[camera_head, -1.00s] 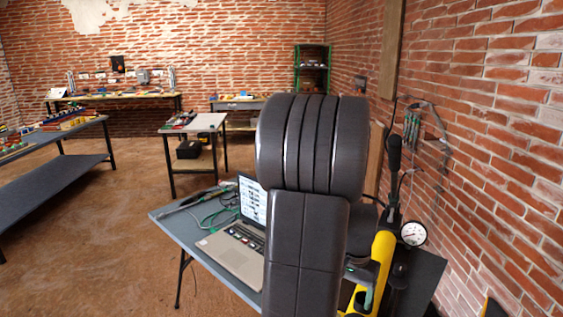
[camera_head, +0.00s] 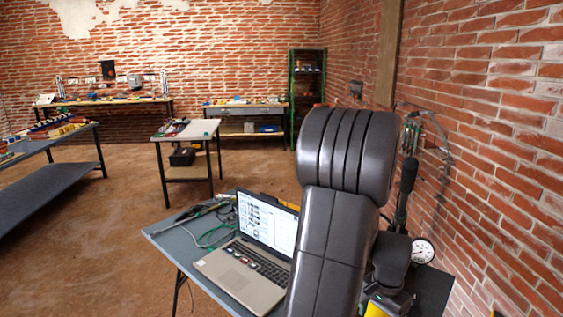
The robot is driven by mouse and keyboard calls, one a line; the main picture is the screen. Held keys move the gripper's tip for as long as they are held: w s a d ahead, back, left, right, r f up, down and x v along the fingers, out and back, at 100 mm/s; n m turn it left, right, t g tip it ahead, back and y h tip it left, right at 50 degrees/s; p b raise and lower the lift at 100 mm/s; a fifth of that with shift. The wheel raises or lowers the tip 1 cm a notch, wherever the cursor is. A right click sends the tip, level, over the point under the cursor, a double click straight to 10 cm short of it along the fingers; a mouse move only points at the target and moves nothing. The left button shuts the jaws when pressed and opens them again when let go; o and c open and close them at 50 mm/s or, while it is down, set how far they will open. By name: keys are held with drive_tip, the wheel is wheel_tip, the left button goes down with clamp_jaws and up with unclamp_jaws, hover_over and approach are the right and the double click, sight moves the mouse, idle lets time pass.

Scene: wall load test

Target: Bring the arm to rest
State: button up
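My arm shows as large dark grey links, with a ribbed elbow (camera_head: 348,152) raised in the middle right and a thick link (camera_head: 328,250) running down from it. A smaller dark link of mine (camera_head: 391,262) shows behind, on the right. My gripper cannot be made out; the arm's far end is hidden behind its links or out of frame.
A grey table (camera_head: 178,245) stands close below, bearing an open laptop (camera_head: 243,277) and cables. A dial gauge (camera_head: 422,250) and a black-handled tool (camera_head: 406,190) are right of my arm, near the brick wall (camera_head: 490,150). Open floor (camera_head: 90,250) lies left.

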drive_tip(key=shift+f, duration=0.7)
drive_tip(key=shift+r, duration=0.95)
